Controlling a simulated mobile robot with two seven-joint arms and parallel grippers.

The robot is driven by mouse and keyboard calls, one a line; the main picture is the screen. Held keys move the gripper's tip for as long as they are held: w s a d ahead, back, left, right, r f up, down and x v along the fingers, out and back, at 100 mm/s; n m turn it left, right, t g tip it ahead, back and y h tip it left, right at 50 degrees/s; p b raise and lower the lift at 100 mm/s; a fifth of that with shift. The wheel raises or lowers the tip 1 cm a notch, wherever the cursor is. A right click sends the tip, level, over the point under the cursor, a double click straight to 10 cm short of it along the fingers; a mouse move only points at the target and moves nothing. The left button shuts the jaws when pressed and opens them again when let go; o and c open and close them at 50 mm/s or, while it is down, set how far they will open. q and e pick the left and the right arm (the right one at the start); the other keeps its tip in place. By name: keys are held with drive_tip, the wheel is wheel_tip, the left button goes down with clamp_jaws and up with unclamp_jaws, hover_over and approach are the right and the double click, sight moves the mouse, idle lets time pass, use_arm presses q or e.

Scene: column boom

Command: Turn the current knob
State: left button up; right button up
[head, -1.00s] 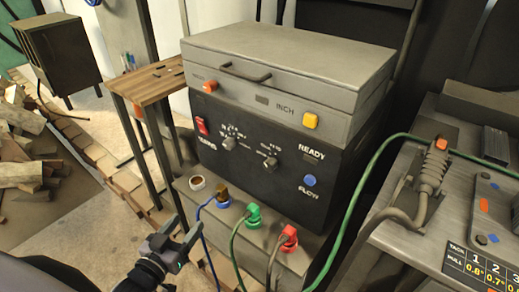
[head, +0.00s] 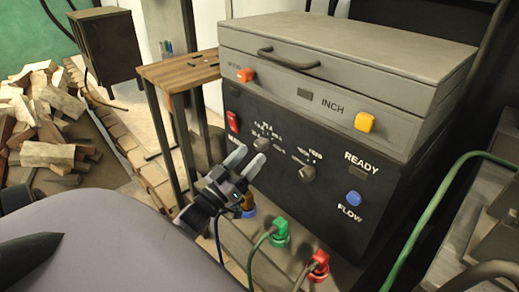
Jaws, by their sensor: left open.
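The dark control panel (head: 280,200) of the grey machine carries two round grey knobs. The left knob (head: 262,144) has a ring of small white marks around it. The right knob (head: 307,173) has small white lettering above it. The lettering is too small to tell which is the current knob. My left gripper (head: 246,161) is open and empty, its two pale fingers pointing up toward the panel just below the left knob. I cannot tell whether a fingertip touches the panel. My right gripper is out of view.
A red switch (head: 233,121) sits left of the knobs, a blue FLOW button (head: 354,198) to the right. Below are a green plug (head: 279,233) and a red plug (head: 318,266) with cables. A wooden side table (head: 180,72) stands at left.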

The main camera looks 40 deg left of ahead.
sight(258, 147)
use_arm(q)
drive_tip(key=shift+x, duration=1.95)
drive_tip(key=c, duration=1)
drive_tip(key=shift+c, duration=0.2)
